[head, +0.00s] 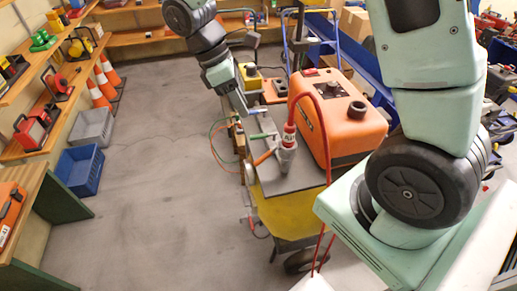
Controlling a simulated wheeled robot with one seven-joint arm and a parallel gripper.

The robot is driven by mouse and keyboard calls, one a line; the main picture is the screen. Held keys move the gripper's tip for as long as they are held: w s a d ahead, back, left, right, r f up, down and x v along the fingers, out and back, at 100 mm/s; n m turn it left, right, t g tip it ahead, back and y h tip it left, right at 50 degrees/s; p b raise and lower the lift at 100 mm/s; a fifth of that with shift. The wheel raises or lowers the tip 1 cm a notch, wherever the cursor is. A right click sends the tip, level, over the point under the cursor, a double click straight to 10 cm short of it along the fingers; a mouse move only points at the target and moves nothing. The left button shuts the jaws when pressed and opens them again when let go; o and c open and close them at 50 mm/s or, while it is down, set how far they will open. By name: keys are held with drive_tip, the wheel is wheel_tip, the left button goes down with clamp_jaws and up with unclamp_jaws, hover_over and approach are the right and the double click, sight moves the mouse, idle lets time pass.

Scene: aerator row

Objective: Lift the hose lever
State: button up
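An orange machine (345,122) with a black knob sits on a cart with a grey top (302,178) and yellow body (288,215). A red hose (326,150) arches from a grey and red fitting (287,150) beside the machine and hangs down in front. I cannot tell which is the hose lever. My gripper (240,112) points down at the cart's left edge, near the greenish handle. Its fingers are too small to read; contact is unclear.
Thin green and red cables (214,140) loop off the cart's left side. Shelves, a grey crate (92,128), a blue crate (80,170) and orange cones (106,78) line the left. The grey floor (150,190) between is clear. Blue racking stands behind right.

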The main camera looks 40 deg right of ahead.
sight(269, 153)
drive_tip(key=p+x, duration=0.2)
drive_tip(key=x, duration=1.5)
drive_tip(key=shift+s+d+f, duration=0.1)
drive_tip(key=shift+d+f, duration=0.05)
drive_tip(key=shift+d, duration=0.05)
clamp_jaws()
